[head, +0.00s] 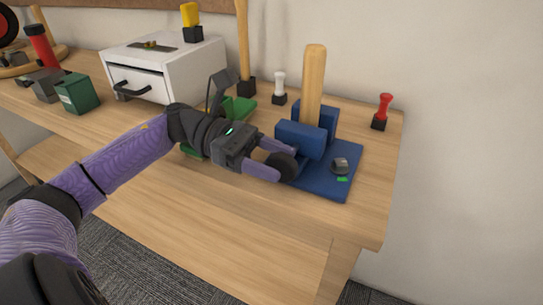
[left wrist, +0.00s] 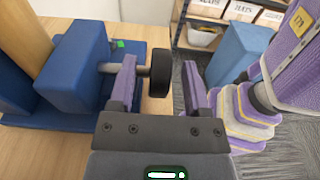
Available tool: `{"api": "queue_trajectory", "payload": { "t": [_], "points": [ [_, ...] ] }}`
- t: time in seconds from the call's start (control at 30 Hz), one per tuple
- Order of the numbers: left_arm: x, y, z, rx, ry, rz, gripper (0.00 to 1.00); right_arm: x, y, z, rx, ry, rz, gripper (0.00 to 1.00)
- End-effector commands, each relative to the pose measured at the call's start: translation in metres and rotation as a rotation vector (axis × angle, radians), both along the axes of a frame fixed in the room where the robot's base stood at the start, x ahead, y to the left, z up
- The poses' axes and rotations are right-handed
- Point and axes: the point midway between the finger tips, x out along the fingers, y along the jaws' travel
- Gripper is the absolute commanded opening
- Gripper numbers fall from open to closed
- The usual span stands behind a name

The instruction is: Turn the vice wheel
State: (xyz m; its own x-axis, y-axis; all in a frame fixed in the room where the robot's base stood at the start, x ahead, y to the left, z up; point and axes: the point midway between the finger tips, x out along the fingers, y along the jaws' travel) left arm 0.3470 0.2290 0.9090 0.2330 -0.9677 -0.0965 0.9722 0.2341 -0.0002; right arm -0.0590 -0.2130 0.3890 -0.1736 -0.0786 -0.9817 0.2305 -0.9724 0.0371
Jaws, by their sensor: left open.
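The blue vice stands near the bench's right end, with its front jaw (head: 300,138) and base plate (head: 325,182) showing. A wooden handle (head: 314,85) stands upright between its jaws. The vice wheel (head: 287,167) is a black disc on the near side; it also shows in the left wrist view (left wrist: 161,73), on a short grey shaft (left wrist: 109,68). My left gripper (head: 284,164) is open, with one finger on each side of the wheel. In the wrist view, the left finger is close to the wheel and a gap separates the wheel from the right finger. Contact is unclear. My right gripper is not in view.
A white drawer box (head: 190,66), a green block (head: 78,93) and a green item (head: 238,108) partly behind my arm are to the left. The bench front is clear.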

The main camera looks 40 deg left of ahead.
Motion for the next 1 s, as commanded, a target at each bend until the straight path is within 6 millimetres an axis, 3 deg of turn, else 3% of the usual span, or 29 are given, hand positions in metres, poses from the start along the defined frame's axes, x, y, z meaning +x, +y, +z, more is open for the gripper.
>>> {"api": "queue_trajectory", "payload": {
  "t": [0.17,0.4,0.6,1.0],
  "points": [
    [-0.003,0.014,0.003,0.0,0.001,0.002,0.62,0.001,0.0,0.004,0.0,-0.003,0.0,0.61],
    [-0.014,0.063,0.007,0.0,0.001,0.004,0.62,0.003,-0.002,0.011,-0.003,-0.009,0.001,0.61],
    [-0.021,0.09,0.009,0.001,0.0,0.002,0.62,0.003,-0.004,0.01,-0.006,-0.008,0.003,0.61],
    [-0.023,0.096,0.009,0.0,0.0,-0.001,0.62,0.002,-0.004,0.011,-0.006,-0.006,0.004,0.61]
  ]
}}
